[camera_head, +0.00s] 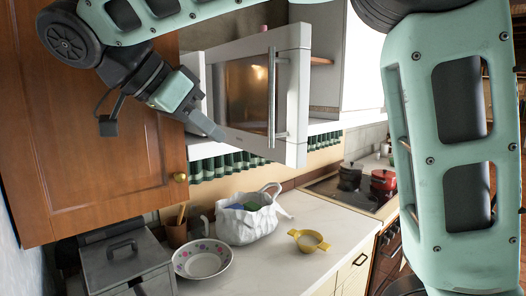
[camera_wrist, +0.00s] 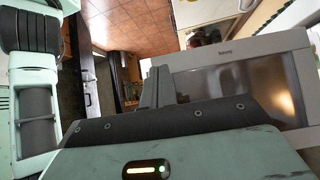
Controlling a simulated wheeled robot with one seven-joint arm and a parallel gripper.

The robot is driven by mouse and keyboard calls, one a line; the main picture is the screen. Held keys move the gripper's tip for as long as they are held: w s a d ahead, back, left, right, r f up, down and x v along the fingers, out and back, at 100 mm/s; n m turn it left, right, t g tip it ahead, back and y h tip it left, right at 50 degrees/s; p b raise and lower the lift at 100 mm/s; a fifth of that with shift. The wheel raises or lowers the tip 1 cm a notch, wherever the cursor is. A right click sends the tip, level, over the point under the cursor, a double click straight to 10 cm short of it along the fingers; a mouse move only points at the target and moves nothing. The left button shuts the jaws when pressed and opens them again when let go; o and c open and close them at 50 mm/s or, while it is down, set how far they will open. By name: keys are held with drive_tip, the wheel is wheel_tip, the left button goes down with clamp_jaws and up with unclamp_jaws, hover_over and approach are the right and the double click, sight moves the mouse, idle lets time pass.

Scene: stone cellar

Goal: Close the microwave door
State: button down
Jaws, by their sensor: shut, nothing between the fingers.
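The microwave door (camera_head: 293,95) has a pale frame, a dark window and a vertical bar handle (camera_head: 272,100). In the head view it stands at an angle above the counter, its free edge out toward me, and appears open. The door also fills the right of the wrist view (camera_wrist: 240,55). My gripper (camera_head: 217,132) is shut and empty, its tips at the door's lower left part in the head view. In the wrist view its fingers (camera_wrist: 156,88) are beside the door's edge; I cannot tell if they touch. The microwave's body is mostly hidden.
A wooden cabinet door (camera_head: 90,140) stands at left. Below, the counter (camera_head: 270,265) holds a patterned bowl (camera_head: 201,258), a white bag (camera_head: 245,222) and a yellow strainer (camera_head: 309,241). A red pot (camera_head: 383,182) is on the stove.

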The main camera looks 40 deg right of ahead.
sight(264, 156)
drive_tip(key=p+x, duration=0.2)
drive_tip(key=x, duration=0.2)
drive_tip(key=d+r+p+x, duration=0.1)
drive_tip(key=p+x, duration=0.1)
drive_tip(key=x, duration=0.2)
drive_tip(key=r+p+x, duration=0.1)
drive_tip(key=p+x, duration=0.1)
drive_tip(key=x, duration=0.2)
drive_tip(key=shift+d+f, duration=0.15)
drive_tip(key=shift+d, duration=0.35)
drive_tip(key=shift+d+f, duration=0.1)
